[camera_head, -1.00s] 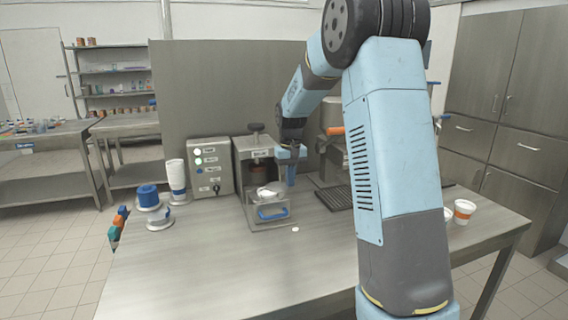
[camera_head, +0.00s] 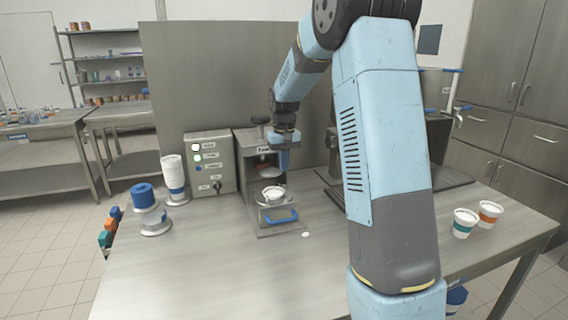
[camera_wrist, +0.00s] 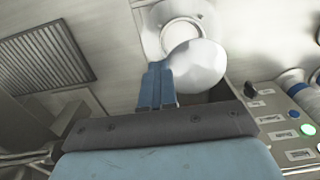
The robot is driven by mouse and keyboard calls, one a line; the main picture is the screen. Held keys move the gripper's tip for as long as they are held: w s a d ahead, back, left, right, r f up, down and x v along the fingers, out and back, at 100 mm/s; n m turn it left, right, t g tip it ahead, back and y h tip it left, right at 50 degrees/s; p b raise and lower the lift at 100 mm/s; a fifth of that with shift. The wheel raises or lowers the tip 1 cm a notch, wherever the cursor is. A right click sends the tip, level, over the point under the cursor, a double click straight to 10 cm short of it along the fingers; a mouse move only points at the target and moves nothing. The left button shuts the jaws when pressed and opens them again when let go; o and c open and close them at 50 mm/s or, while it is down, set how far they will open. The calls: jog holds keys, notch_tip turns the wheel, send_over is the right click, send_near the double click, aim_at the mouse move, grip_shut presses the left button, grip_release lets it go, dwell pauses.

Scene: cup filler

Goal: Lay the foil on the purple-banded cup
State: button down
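A white cup (camera_head: 273,194) stands upright in the drawer holder of the sealing press; its round rim shows, and its band is hidden. The rim also shows in the wrist view (camera_wrist: 182,33). My gripper (camera_head: 285,170) is above and just behind the cup, in front of the press. In the wrist view its blue fingers (camera_wrist: 157,88) are close together, with a pale round foil (camera_wrist: 200,66) sticking out to their right. The foil overlaps part of the cup's rim in that picture and appears to hang above it, apart from it.
The press (camera_head: 244,165) stands beside a control box (camera_head: 209,166). A blue-topped reel (camera_head: 146,207) and a cup stack (camera_head: 173,170) are at left. A teal-banded cup (camera_head: 464,222) and an orange-banded cup (camera_head: 489,213) stand at right. A small white disc (camera_head: 305,234) lies on the front table.

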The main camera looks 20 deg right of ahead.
jog(key=shift+d, duration=0.25)
jog(key=shift+f, duration=0.1)
jog(key=shift+s+f, duration=0.1)
jog(key=shift+f, duration=3.2)
jog(key=shift+s, duration=0.75)
jog(key=shift+f, duration=0.1)
jog(key=c, duration=1.4)
grip_release()
jog(key=shift+o, duration=0.2)
